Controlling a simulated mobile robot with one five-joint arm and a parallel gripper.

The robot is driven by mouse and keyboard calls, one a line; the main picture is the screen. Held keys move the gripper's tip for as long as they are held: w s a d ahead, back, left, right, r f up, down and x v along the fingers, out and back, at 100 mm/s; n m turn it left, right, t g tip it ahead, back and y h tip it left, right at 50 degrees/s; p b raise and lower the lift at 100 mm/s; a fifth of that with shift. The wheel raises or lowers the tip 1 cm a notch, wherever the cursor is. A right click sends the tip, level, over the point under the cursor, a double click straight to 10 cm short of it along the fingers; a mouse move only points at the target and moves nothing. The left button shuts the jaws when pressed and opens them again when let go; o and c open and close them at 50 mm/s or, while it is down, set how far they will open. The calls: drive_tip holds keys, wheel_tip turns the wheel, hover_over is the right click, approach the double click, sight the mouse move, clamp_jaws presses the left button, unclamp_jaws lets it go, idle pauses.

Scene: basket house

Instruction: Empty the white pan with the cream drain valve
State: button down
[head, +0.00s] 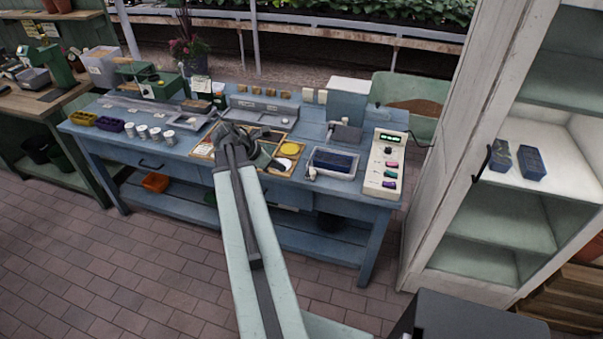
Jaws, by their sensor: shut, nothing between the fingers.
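A white pan (317,166) with dark blue contents stands on the blue bench, right of the middle. A small cream knob, which looks like the drain valve (312,174), is at its front left corner. My arm reaches up from the bottom of the view to the bench. My gripper (268,158) is a dark shape over a wooden-framed tray, left of the pan and apart from it. It is shut and empty; its fingertips are small and hard to make out. Whether the valve is open or closed cannot be told.
A cream control box (384,162) with coloured switches stands right of the pan. The wooden-framed tray (290,147) holds a yellow disc. Several white cups (155,133) stand at the left. A pale cabinet (445,150) rises at the right. Brick floor (150,270) lies clear in front.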

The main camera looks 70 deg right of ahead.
drive_tip(key=b, duration=0.8)
approach(312, 177)
wheel_tip(312, 177, down, 3)
drive_tip(key=w, duration=0.1)
drive_tip(key=s+d, duration=0.2)
drive_tip(key=shift+s+d+f, duration=0.3)
drive_tip(key=shift+f, duration=0.1)
drive_tip(key=shift+a, duration=0.1)
drive_tip(key=shift+s, duration=0.1)
